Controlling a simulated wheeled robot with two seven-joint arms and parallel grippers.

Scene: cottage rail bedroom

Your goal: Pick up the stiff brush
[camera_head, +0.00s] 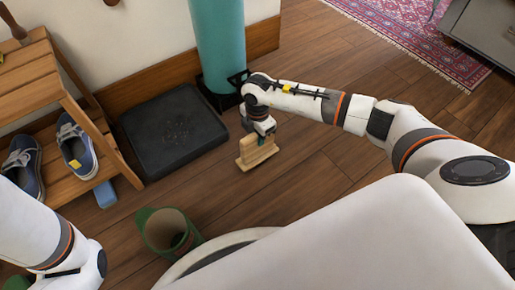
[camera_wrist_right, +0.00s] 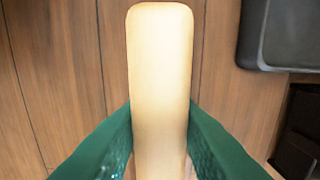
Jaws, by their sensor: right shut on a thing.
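The stiff brush (camera_head: 257,153) is a pale wooden block in the middle of the head view, over the wooden floor. My right gripper (camera_head: 263,138) reaches down to it from above and is shut on it. In the right wrist view the brush's smooth, light wooden back (camera_wrist_right: 160,75) stands lengthwise between the two green fingers (camera_wrist_right: 160,135), which press on both sides. The bristles are not visible. I cannot tell whether the brush touches the floor. My left arm shows at the lower left of the head view, but its gripper is out of sight.
A black tray (camera_head: 172,132) lies left of the brush, beside a teal cylinder (camera_head: 219,40) in a black stand. A wooden rack (camera_head: 38,85) holds blue shoes (camera_head: 76,148). A green, open-topped container (camera_head: 167,231) stands nearer me. A red rug (camera_head: 425,35) lies at the upper right.

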